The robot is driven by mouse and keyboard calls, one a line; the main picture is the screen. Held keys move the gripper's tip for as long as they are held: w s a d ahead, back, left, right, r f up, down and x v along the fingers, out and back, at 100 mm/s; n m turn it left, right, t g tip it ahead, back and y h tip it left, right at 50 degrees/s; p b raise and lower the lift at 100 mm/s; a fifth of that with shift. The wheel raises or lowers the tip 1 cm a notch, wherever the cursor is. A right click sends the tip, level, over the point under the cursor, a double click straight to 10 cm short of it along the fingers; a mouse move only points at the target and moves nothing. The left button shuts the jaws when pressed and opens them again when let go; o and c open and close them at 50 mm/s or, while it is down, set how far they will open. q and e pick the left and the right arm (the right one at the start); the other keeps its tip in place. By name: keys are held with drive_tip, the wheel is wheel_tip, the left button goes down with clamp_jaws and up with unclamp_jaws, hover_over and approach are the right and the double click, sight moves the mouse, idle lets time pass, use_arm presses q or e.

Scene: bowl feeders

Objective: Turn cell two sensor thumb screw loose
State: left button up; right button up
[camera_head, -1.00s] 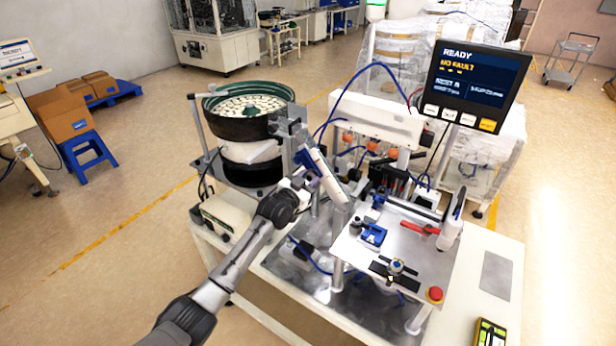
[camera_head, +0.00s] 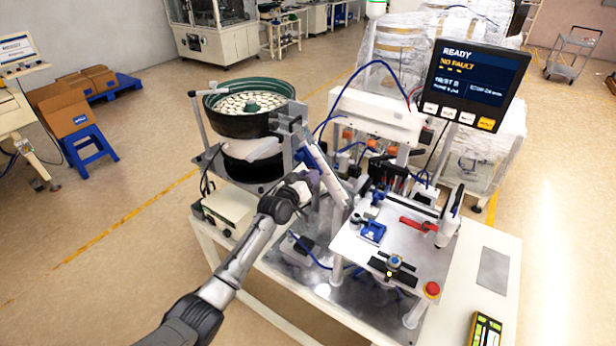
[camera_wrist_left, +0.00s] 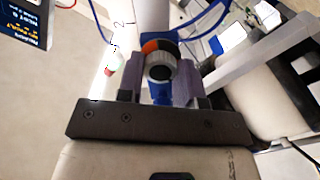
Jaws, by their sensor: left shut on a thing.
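My left gripper (camera_head: 310,180) is at the sloping white rail in front of the bowl feeder (camera_head: 245,108). In the left wrist view its two purplish fingers (camera_wrist_left: 160,80) are shut on a round grey knurled thumb screw (camera_wrist_left: 160,68), one finger on each side. An orange and black ring shows just behind the screw, and a blue part shows below it between the fingers. A "2" is marked on the pale surface close by. In the head view the screw is hidden by the gripper. My right gripper is not in view.
The display (camera_head: 473,85) reads READY and NO FAULT. A metal plate with a blue fixture (camera_head: 372,232), a red handle (camera_head: 418,224) and a red button (camera_head: 432,289) lies right of my arm. Blue tubes loop near the gripper. Bare floor lies left of the bench.

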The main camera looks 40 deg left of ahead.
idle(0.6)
use_arm(q)
drive_tip(key=o, duration=0.9)
drive_tip(key=shift+s, duration=0.1)
drive_tip(key=s, duration=0.4)
drive_tip(key=s+d, duration=0.1)
drive_tip(key=s, duration=0.8)
drive_tip(key=shift+s+d, duration=0.15)
drive_tip(key=shift+s, duration=0.15)
